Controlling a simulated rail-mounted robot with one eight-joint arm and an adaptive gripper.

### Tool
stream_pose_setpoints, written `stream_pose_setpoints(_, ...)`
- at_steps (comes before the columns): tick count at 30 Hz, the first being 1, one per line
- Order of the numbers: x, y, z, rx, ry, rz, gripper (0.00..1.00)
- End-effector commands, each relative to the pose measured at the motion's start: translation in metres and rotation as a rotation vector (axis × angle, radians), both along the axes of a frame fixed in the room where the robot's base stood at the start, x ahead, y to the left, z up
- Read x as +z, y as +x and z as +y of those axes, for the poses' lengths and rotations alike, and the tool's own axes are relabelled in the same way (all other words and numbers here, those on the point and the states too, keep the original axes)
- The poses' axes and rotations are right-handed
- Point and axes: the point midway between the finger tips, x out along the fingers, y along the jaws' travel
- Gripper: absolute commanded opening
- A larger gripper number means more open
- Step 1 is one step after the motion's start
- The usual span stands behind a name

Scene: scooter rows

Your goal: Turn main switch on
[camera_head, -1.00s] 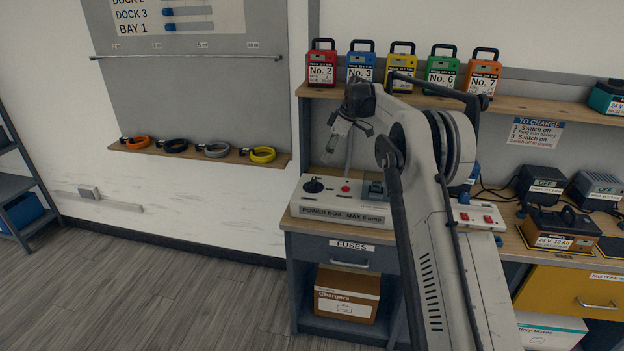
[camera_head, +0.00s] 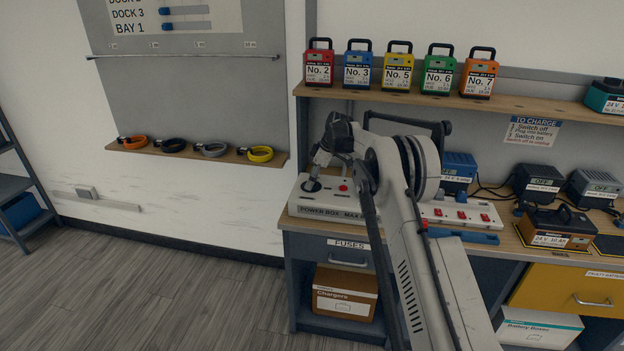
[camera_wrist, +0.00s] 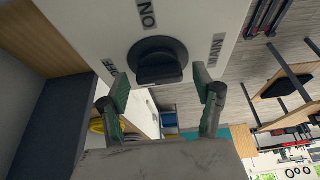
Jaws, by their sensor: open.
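The main switch is a black rotary knob (camera_wrist: 158,62) on the pale power box (camera_head: 300,209). In the wrist view the labels ON, MAIN and a partly covered one, apparently OFF, surround it. Its grip bar runs roughly across the picture; I cannot tell which label it points to. In the head view the knob (camera_head: 312,185) sits at the box's left end, beside a red button (camera_head: 343,188). My gripper (camera_wrist: 161,77) is open, its green-padded fingers apart on either side of the knob. In the head view my gripper (camera_head: 319,163) is just above it. Contact is not clear.
My arm hides the right part of the box. A power strip (camera_head: 460,214) with red switches lies to the right, near chargers (camera_head: 540,182) and a battery (camera_head: 556,224). A shelf (camera_head: 390,97) with coloured numbered packs runs above. Free floor lies left.

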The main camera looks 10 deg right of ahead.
Motion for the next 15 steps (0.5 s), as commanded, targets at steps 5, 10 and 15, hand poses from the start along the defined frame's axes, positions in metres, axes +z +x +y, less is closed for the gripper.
stream_pose_setpoints(5, -0.0001, 0.0001, 0.0001, 0.0, 0.0, 0.0, 0.64)
stream_pose_setpoints(10, 0.0, 0.0, 0.0001, 0.0, 0.0, 0.0, 0.42)
stream_pose_setpoints(15, 0.0001, 0.0, 0.0, 0.0, 0.0, 0.0, 0.2)
